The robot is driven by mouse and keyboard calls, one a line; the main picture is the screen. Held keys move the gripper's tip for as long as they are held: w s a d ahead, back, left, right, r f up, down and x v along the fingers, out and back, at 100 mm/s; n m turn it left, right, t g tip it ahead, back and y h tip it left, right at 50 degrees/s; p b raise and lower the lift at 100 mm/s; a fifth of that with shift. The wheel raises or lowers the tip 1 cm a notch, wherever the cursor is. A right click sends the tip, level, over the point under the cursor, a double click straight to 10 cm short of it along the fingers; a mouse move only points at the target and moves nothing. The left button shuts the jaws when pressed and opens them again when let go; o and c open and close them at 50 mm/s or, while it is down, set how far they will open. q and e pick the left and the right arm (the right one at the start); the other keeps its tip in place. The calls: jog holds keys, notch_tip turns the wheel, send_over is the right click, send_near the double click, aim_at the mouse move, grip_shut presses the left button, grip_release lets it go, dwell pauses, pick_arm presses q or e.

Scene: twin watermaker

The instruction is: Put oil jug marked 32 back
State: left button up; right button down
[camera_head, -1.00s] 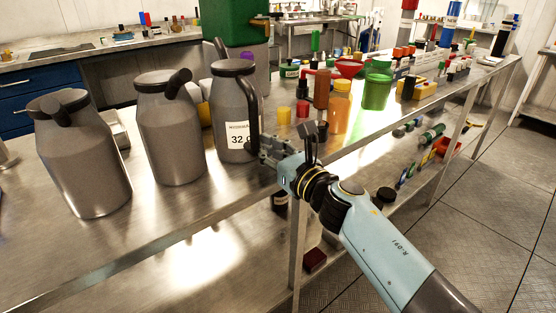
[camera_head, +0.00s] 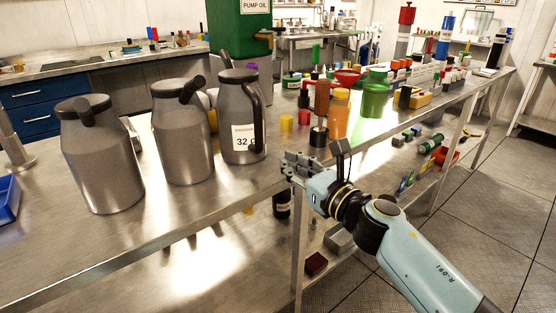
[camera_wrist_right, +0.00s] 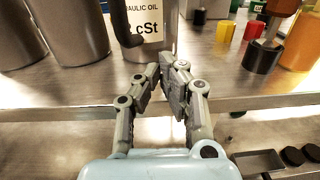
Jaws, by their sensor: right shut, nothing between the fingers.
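The oil jug marked 32 (camera_head: 241,115) is a grey metal can with a black lid and black handle, standing upright on the steel bench (camera_head: 225,199). Its white label faces me; in the right wrist view the jug (camera_wrist_right: 150,27) shows label text ending in cSt. My right gripper (camera_head: 290,164) is shut and empty at the bench's front edge, just in front and to the right of the jug, apart from it. In the right wrist view the fingers (camera_wrist_right: 166,72) point toward the jug's base. My left gripper is not in view.
Two similar grey jugs (camera_head: 99,160) (camera_head: 182,137) stand left of it. A green pump oil container (camera_head: 238,35) is behind. A wooden-handled tool (camera_head: 321,105), yellow cup (camera_head: 286,123), orange bottle (camera_head: 338,115) and green bottle (camera_head: 374,95) stand to the right. The front bench strip is clear.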

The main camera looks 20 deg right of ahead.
jog(key=shift+v, duration=3.15)
jog(key=s+d+f+m+g+h, duration=0.25)
jog(key=s+f+m, duration=0.4)
jog(key=f, duration=0.55)
jog(key=s+d+f+m+g+h, duration=0.1)
jog(key=s+d+f+m+g, duration=0.15)
jog(key=s+f+m, duration=0.7)
jog(key=s+d+f+m+g+h, duration=0.25)
jog(key=s+f, duration=0.25)
jog(key=f, duration=0.9)
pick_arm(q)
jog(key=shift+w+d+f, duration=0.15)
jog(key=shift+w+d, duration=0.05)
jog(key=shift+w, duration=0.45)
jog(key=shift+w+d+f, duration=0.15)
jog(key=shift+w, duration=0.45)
pick_arm(e)
jog(key=s+d+f+m+g, duration=0.1)
jog(key=s+f+m+g, duration=0.3)
jog(key=s+m, duration=0.6)
jog(key=s+f+m+g, duration=0.5)
jog(key=s+f+m, duration=0.3)
jog(key=s, duration=1)
jog(key=m, duration=0.3)
jog(key=shift+d, duration=0.4)
jog(key=shift+s, duration=0.1)
